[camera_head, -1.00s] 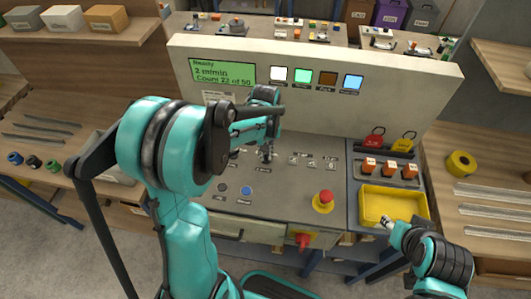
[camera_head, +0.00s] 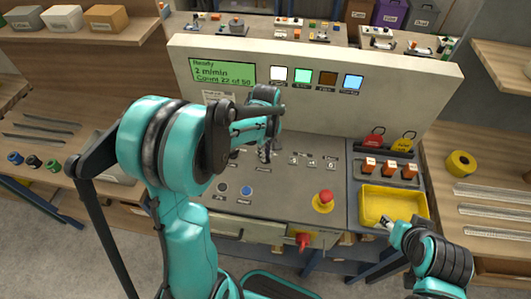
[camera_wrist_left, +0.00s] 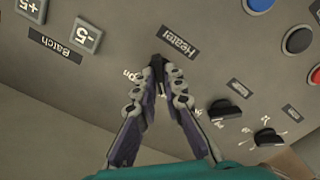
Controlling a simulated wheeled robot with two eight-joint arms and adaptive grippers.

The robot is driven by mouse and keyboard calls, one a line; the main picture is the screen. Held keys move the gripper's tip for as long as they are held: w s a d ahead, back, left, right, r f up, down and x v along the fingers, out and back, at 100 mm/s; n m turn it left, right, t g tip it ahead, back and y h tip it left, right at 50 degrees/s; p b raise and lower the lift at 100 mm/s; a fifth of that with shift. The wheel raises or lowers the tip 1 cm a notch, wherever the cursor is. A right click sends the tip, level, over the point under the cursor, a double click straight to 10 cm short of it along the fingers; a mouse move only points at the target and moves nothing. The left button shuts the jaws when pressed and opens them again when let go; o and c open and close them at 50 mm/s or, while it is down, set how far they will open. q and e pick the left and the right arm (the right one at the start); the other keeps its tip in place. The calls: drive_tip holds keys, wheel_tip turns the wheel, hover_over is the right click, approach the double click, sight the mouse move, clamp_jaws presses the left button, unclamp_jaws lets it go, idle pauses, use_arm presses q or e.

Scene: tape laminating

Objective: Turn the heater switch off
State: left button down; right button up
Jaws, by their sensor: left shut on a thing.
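The heater switch is on the grey control panel (camera_head: 290,195), beside the "Heater" label (camera_wrist_left: 179,40) in the left wrist view. My left gripper (camera_wrist_left: 158,64) is on the switch, its fingertips closed together just beside that label. The fingers hide nearly all of the switch, so its exact angle is hard to tell. An "On" mark shows left of the fingers. In the head view my left gripper (camera_head: 265,153) points down at the panel. My right gripper (camera_head: 387,222) is by the yellow tray; its fingers are too small to read.
Two black knobs (camera_wrist_left: 224,110) sit right of my left gripper in the wrist view, with Batch buttons (camera_wrist_left: 84,39) at upper left. A red emergency button (camera_head: 325,198) and yellow tray (camera_head: 393,221) are on the right. The green display (camera_head: 224,73) reads Ready.

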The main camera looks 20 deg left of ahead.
use_arm(q)
drive_tip(key=c, duration=1.6)
unclamp_jaws()
wheel_tip(320, 180, up, 12)
